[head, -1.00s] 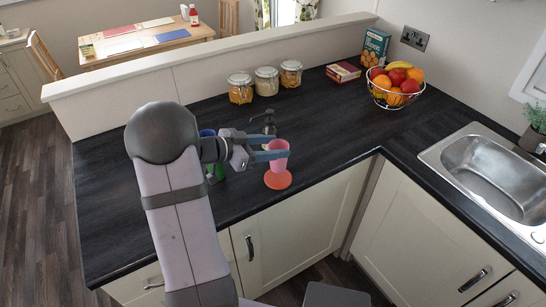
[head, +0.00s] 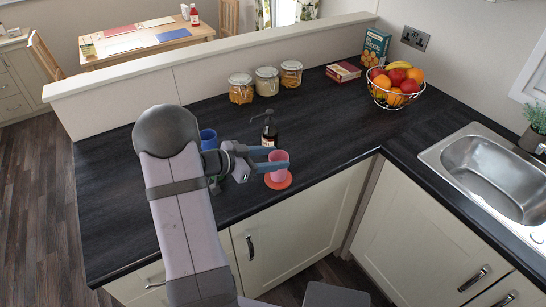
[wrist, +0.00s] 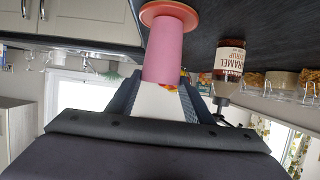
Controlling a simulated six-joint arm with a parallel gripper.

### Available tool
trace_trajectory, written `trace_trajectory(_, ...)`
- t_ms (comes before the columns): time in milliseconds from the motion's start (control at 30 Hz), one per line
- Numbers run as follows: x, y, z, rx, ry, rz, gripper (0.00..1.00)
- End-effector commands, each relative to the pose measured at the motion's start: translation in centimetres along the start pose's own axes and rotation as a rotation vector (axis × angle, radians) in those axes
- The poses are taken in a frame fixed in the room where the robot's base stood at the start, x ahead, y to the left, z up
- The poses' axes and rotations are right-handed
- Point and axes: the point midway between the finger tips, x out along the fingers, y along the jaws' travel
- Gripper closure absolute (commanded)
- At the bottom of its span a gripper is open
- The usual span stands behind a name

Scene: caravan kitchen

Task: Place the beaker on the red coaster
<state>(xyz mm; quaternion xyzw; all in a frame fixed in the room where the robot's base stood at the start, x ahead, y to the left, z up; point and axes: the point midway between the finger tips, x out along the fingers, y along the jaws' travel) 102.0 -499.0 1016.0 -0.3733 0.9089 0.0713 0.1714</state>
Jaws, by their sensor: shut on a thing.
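The pink beaker (head: 279,167) is upright between the two blue fingers of my gripper (head: 275,160), which is shut on it. The beaker stands over the red coaster (head: 280,184) near the counter's front edge. In the wrist view the picture is upside down; the beaker (wrist: 165,50) runs from the fingers (wrist: 155,98) to the coaster (wrist: 172,12), whose rim shows around its base. The base looks at or very close to the coaster; I cannot tell whether it touches.
A dark caramel bottle (head: 270,132) stands just behind my gripper. A blue cup (head: 208,139) is left of it, and a green item is mostly hidden by my arm. Glass jars (head: 267,82) and a fruit bowl (head: 397,90) are farther back. The counter to the right is clear.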

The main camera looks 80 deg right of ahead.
Motion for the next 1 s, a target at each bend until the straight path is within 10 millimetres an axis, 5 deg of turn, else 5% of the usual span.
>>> trace_trajectory(100,0.0,0.0,0.0,0.0,0.0,0.0,0.35)
trace_trajectory(567,-0.7,-0.1,-0.2,-0.001,0.001,-0.003,0.35)
trace_trajectory(1000,-7.8,-0.2,-0.2,0.001,0.001,-0.007,0.35)
